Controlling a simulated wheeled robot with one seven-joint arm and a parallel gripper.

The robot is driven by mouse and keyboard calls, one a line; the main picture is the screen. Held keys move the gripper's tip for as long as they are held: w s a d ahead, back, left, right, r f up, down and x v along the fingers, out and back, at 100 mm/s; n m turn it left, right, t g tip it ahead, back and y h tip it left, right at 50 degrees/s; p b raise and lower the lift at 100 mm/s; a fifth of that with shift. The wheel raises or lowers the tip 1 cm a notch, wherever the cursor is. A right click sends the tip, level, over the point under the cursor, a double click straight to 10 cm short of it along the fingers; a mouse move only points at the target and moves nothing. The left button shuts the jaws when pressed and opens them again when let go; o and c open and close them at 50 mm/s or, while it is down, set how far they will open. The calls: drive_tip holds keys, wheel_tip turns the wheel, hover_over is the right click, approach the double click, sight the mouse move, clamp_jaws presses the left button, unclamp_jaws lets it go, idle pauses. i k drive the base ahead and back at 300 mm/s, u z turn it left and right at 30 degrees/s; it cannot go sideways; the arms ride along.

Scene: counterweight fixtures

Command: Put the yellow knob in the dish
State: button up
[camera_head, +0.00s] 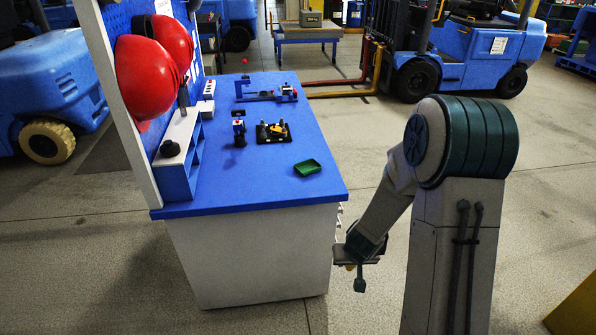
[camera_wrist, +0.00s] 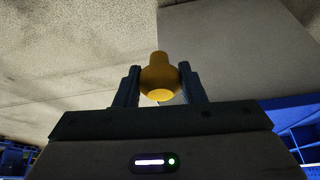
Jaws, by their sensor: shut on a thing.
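The yellow knob (camera_wrist: 160,74) is between the two dark fingers of my gripper (camera_wrist: 159,84) in the wrist view. My gripper is shut on it, and the knob's rounded end faces the camera. In the head view my gripper (camera_head: 357,270) hangs low beside the bench's right side, below the top, with a little yellow showing at it. The dish, a small green rectangular tray (camera_head: 307,167), lies on the blue bench top near the right edge. It looks empty. My gripper is apart from the dish, lower and to its right.
On the blue bench top (camera_head: 240,185) stand a black fixture (camera_head: 273,139) with yellow on it, a small dark stand (camera_head: 239,130) and a blue beam fixture (camera_head: 262,97). A blue shelf (camera_head: 180,165) lines the left. The bench top's near part is clear.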

sight(303, 170)
drive_tip(key=u, duration=0.6)
drive_tip(key=i, duration=0.6)
drive_tip(key=u, duration=0.6)
drive_tip(key=i, duration=0.7)
drive_tip(key=z, duration=0.85)
drive_tip(key=i, duration=0.55)
drive_tip(key=z, duration=0.7)
